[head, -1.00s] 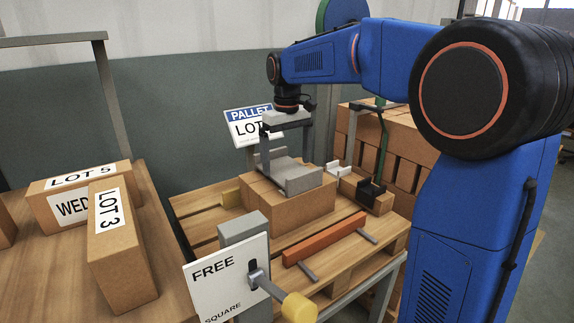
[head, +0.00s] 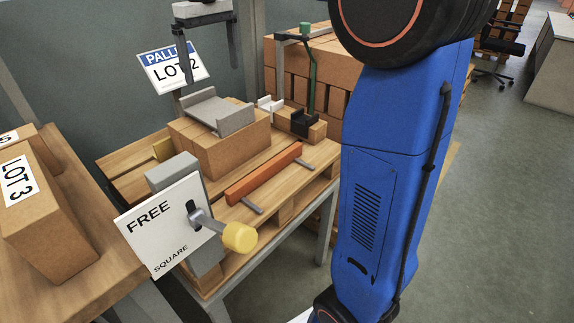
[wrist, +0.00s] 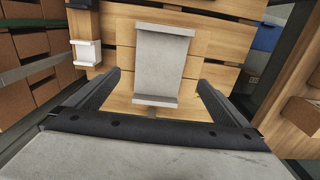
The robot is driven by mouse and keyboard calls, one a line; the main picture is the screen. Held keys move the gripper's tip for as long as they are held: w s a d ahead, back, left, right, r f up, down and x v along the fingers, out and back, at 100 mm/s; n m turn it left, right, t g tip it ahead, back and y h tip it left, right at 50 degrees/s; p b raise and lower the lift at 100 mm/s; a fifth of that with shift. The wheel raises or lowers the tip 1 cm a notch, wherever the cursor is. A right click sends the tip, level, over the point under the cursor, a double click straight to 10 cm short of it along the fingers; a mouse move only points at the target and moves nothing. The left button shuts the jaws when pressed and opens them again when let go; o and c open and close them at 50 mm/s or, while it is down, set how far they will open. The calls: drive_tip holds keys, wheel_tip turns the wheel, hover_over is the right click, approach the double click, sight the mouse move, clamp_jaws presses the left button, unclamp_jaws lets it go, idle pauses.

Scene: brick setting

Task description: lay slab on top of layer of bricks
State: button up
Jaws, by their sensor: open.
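The grey slab (head: 221,111), with raised edges at two ends, lies on top of the layer of brown bricks (head: 232,147) on the wooden pallet. It looks flat and roughly centred on them. My gripper (head: 211,84) is open and empty, with its two dark fingers above the slab and apart from it. In the wrist view, the slab (wrist: 161,62) shows below and between the spread fingers of my gripper (wrist: 158,80). The slab's underside is hidden.
A FREE/SQUARE sign (head: 172,224) with a yellow knob stands at the pallet's front. An orange bar (head: 263,174) lies beside the bricks. A black clamp (head: 304,122) is to the right. A LOT 3 box (head: 45,225) stands on the left table.

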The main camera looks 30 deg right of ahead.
drive_tip(key=s+d+f+m+t, duration=0.1)
drive_tip(key=s+d+f, duration=0.15)
drive_tip(key=s, duration=0.65)
drive_tip(key=s+d+f+m+t, duration=0.15)
drive_tip(key=s+f, duration=0.25)
drive_tip(key=s, duration=0.4)
drive_tip(key=s+d+f+t, duration=0.2)
drive_tip(key=s+f, duration=1.3)
drive_tip(key=shift+d+m, duration=0.3)
drive_tip(key=shift+m, duration=0.15)
drive_tip(key=shift+s, duration=0.1)
